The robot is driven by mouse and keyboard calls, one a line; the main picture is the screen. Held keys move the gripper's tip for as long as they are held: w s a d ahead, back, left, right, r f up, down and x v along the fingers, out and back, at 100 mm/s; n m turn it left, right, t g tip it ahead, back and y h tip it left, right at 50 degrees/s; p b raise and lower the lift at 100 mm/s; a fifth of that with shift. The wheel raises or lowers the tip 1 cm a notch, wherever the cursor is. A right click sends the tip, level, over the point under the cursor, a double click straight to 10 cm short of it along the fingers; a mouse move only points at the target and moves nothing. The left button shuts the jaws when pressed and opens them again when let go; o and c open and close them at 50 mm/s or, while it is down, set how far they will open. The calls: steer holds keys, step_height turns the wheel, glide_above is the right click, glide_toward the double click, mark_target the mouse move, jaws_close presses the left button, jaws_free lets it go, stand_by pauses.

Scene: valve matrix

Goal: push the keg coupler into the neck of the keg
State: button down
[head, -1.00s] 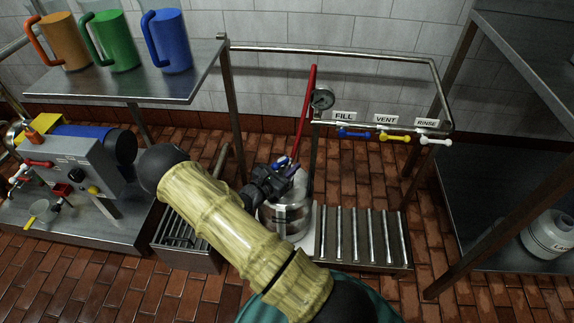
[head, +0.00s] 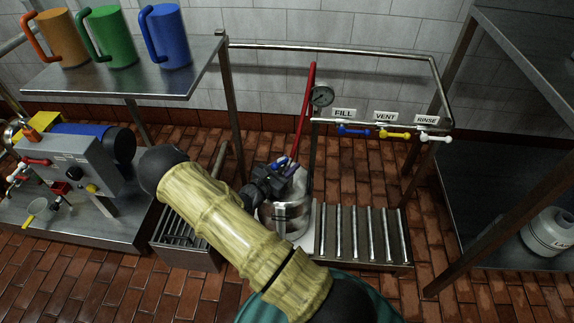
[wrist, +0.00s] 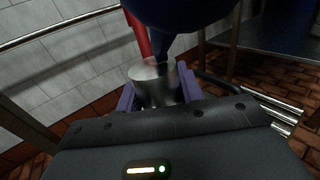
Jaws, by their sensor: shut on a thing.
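The steel keg (head: 290,216) stands upright on the low stand, between the slatted grate and the roller rack. My gripper (head: 287,165) is over its top and covers the neck. In the wrist view the purple fingers of my gripper (wrist: 158,92) are shut on the keg coupler (wrist: 154,76), a silver cylinder with a dark blue part above it. A red hose (head: 305,110) rises from behind the coupler. Whether the coupler touches or sits inside the neck cannot be told, since the gripper hides it.
A pressure gauge (head: 321,96) and the blue, yellow and white valve handles (head: 390,133) are on the rail at the back. The roller rack (head: 362,236) is right of the keg. A shelf with mugs (head: 120,80) and a pump bench (head: 75,215) are at left.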

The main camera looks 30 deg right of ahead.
steer(key=c, duration=0.8)
jaws_free()
steer(key=p+v, duration=0.3)
steer(key=v, duration=1.4)
steer(key=shift+a+p, duration=0.25)
steer(key=shift+p, duration=0.1)
